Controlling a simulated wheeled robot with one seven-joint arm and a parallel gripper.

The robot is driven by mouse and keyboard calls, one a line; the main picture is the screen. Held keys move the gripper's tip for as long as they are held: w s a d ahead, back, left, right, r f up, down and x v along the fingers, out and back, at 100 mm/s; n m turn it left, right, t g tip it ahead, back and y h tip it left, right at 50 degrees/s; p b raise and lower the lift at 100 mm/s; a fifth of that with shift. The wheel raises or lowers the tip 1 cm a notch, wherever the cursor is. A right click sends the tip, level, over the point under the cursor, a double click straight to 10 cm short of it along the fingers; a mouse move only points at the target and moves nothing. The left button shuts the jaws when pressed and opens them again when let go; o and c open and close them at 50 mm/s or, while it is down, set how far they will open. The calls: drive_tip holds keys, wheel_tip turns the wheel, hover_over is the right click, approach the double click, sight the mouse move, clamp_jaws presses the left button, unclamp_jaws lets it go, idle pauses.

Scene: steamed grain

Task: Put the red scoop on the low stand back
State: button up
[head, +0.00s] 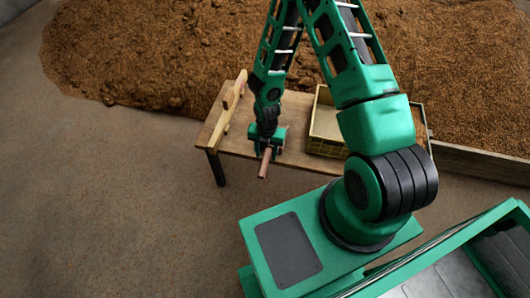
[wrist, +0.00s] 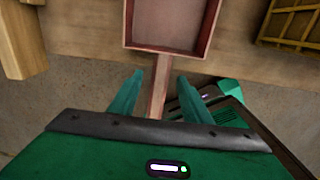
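The red scoop (wrist: 172,24) shows in the wrist view, its square, shallow-walled pan at the top over the low wooden stand (wrist: 85,30). Its handle (wrist: 158,85) points back between the two fingers of my gripper (wrist: 160,85). Gaps show on both sides of the handle, so the fingers look open around it. In the head view my gripper (head: 269,140) is at the near edge of the stand (head: 240,145). The handle end (head: 265,163) sticks out past that edge. The scoop's pan is hidden there behind my gripper and arm.
A long wooden piece (head: 228,112) stands along the stand's left end. A yellow crate (head: 326,148) is on the stand to the right of my gripper. Brown grain (head: 150,50) is heaped behind. The floor at the left is clear.

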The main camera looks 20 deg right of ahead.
drive_tip(key=shift+r, duration=0.1)
wheel_tip(320, 180, up, 10)
drive_tip(key=shift+r, duration=0.25)
idle(0.4)
drive_tip(key=shift+w, duration=0.1)
drive_tip(key=s+d+r+m+h, duration=0.1)
drive_tip(key=s+d+r+m, duration=0.2)
drive_tip(key=d+r+m, duration=0.7)
drive_tip(key=s+d+r+m+h, duration=0.1)
drive_tip(key=s+d+r+m, duration=0.2)
drive_tip(key=d+r+m, duration=0.55)
drive_tip(key=s+a+r+m+y, duration=0.1)
drive_tip(key=s+r+m+y, duration=0.1)
drive_tip(key=s+r+m, duration=1.3)
drive_tip(key=shift+s+a+r+m, duration=0.15)
drive_tip(key=shift+s+r+m, duration=0.15)
drive_tip(key=shift+s+m, duration=0.7)
